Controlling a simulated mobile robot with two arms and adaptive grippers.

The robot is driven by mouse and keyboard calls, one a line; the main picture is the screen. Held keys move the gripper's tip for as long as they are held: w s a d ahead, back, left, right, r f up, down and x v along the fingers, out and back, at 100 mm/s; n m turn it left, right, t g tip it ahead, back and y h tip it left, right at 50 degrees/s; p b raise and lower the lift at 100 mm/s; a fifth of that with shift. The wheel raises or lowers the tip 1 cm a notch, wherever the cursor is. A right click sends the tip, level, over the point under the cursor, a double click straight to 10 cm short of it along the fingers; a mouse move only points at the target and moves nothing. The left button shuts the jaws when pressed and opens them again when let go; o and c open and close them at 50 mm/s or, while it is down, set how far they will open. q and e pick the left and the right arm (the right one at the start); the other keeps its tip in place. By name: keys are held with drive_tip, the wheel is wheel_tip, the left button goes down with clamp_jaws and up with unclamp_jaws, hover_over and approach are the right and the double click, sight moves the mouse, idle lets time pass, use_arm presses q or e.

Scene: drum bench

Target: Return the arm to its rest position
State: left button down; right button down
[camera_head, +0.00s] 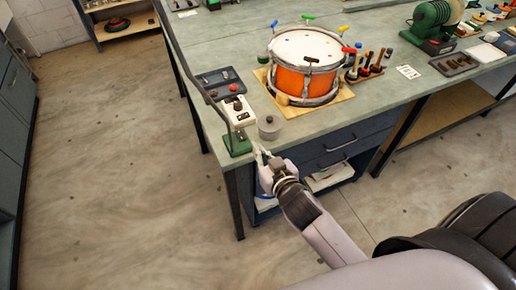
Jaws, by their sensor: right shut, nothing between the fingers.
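My right gripper (261,154) is in the camera_head view at the near left corner of the bench, in front of its edge. Its fingers are shut with nothing between them. My right arm reaches up to it from the lower right. The gripper is just below a small grey round pot (269,128) and right of a green-based stand (237,143); whether it touches either is unclear. My left gripper is not in view.
The bench (222,54) holds an orange drum (308,79) on a wooden board, a white switch box (238,111), a rack of tools (368,68) and a green grinder (432,24). Blue drawers (338,146) sit under it. The floor (110,170) at left is clear.

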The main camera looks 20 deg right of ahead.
idle(0.3)
drive_tip(key=s+d+f+n+g, duration=0.1)
drive_tip(key=s+f+g, duration=0.3)
drive_tip(key=f, duration=1.1)
drive_tip(key=s+d+f+g, duration=0.15)
drive_tip(key=s+f, duration=0.45)
drive_tip(key=f, duration=0.9)
drive_tip(key=s+f+g, duration=0.2)
drive_tip(key=s+f, duration=0.4)
drive_tip(key=s, duration=0.4)
drive_tip(key=s+d+f+g, duration=0.1)
drive_tip(key=s+f+g, duration=0.2)
drive_tip(key=s+f, duration=0.3)
drive_tip(key=s+d+f+n+g, duration=0.1)
drive_tip(key=s+f+g, duration=0.2)
drive_tip(key=s+f, duration=0.4)
drive_tip(key=s, duration=0.7)
drive_tip(key=shift+s+d+h, duration=0.15)
drive_tip(key=shift+s+h, duration=0.05)
drive_tip(key=shift+h, duration=0.1)
drive_tip(key=c, duration=2.4)
unclamp_jaws()
drive_tip(key=shift+f, duration=0.1)
